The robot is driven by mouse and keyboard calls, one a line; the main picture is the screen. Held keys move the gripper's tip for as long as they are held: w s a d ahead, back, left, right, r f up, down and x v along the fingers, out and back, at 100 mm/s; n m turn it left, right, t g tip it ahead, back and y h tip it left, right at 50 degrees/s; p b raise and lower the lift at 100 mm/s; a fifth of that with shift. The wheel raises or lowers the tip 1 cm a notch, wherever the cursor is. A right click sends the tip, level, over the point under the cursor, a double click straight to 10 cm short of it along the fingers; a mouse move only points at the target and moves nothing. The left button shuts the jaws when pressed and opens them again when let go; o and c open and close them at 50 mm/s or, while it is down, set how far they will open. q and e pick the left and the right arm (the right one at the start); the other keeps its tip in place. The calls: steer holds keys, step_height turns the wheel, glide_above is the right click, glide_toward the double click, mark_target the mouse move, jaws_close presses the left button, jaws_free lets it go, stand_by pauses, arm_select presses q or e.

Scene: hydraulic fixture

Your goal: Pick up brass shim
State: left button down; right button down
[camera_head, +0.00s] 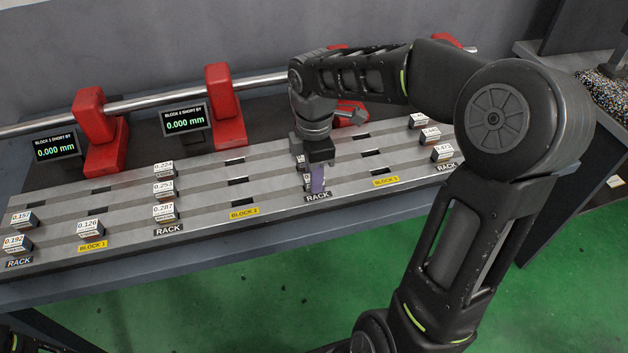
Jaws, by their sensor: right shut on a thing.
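My right gripper (313,182) points down at the third rack from the left on the grey metal fixture. It is shut on a small labelled shim (307,184), which is mostly hidden by the fingers. A purple pad shows on one finger. I cannot tell the shim's colour, its label value, or whether it is off the rack. Other labelled shims stand in the racks, such as 0.287 (165,212), 0.192 (17,245) and 0.126 (91,229). My left gripper is not in view.
The slotted fixture plate (205,210) has yellow block labels and black rack labels. Behind it, red clamps (222,105) hold a steel rod (160,98). Two displays (184,121) read 0.000 mm. Green floor (270,300) lies in front.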

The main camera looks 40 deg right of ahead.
stand_by(0.4)
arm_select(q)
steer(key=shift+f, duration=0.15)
arm_select(e)
step_height(320, 180, up, 10)
stand_by(0.3)
steer(key=shift+a, duration=0.1)
stand_by(0.4)
